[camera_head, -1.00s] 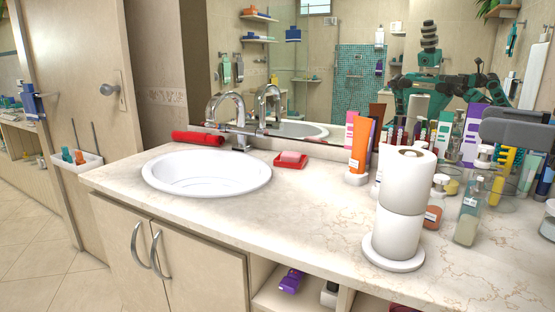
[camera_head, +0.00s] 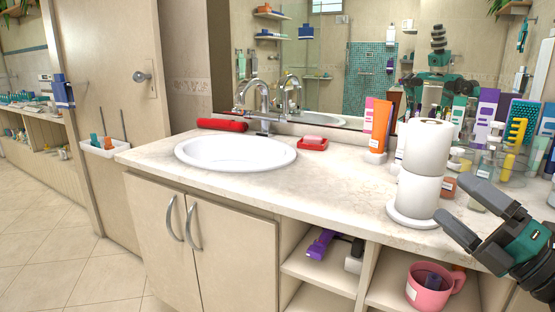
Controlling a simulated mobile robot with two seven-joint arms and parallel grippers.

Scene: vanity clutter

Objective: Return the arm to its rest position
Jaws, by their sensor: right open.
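My right gripper (camera_head: 466,212), dark grey with a teal body, is at the lower right of the head view. It is open with nothing between its fingers. It is in front of the counter's right part, to the right of and nearer than the white paper rolls (camera_head: 423,172), which stand stacked on a round white base. My left gripper is not in view. The mirror (camera_head: 345,75) shows a reflection of my head and upper body.
The marble counter (camera_head: 330,178) holds a white sink (camera_head: 235,152), a red soap dish (camera_head: 312,144), a red rolled towel (camera_head: 222,125) and several bottles and tubes at the right. Open shelves below hold a pink mug (camera_head: 428,288) and a purple item (camera_head: 320,243). Floor at left is clear.

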